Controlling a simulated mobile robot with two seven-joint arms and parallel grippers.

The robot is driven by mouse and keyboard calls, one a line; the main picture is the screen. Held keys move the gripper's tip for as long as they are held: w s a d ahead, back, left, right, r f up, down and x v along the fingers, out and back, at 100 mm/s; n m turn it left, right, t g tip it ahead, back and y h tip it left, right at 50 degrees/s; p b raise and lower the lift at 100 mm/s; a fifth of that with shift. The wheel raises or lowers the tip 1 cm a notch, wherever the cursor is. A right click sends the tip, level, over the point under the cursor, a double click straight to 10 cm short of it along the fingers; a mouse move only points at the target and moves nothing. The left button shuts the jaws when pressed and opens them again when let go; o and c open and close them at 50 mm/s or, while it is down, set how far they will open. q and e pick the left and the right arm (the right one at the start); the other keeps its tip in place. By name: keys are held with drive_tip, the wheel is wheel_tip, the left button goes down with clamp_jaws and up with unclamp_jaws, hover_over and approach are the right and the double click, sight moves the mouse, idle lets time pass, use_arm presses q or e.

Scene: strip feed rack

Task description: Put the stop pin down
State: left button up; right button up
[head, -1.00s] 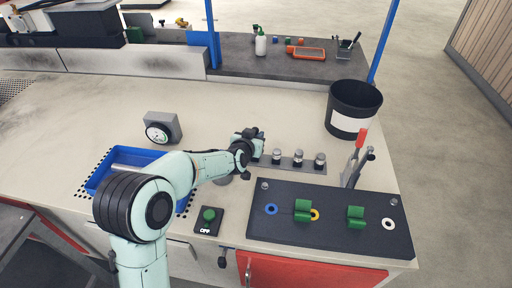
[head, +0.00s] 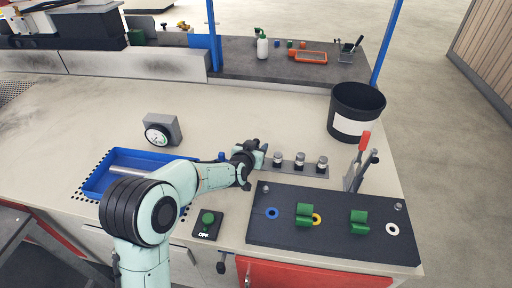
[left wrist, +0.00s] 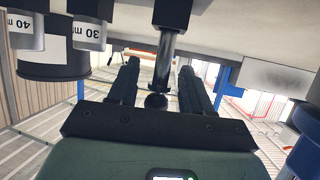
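My left gripper (head: 257,148) is at the left end of the grey rail (head: 310,173). In the left wrist view its two dark fingers (left wrist: 158,80) stand apart. A pin with a black upper part, a metal shaft (left wrist: 164,60) and a dark ball end is between them, with gaps showing on both sides; I take it for the stop pin. The gripper hides it in the head view. Three grey-topped pins (head: 299,160) stand on the rail. In the left wrist view, two carry 30 mm (left wrist: 90,32) and 40 mm (left wrist: 22,28) labels. My right gripper is out of view.
A dark plate (head: 330,233) with green blocks and coloured rings lies at the front right. A red-handled lever (head: 363,143) and a black bin (head: 357,108) stand behind it. A blue tray (head: 100,182), a dial gauge (head: 162,130) and a green button (head: 207,218) are to the left.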

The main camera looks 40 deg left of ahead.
use_arm(q)
drive_tip(key=shift+r, duration=0.2)
drive_tip(key=p+v, duration=0.2)
drive_tip(key=v, duration=1)
drive_tip(key=shift+p, duration=0.35)
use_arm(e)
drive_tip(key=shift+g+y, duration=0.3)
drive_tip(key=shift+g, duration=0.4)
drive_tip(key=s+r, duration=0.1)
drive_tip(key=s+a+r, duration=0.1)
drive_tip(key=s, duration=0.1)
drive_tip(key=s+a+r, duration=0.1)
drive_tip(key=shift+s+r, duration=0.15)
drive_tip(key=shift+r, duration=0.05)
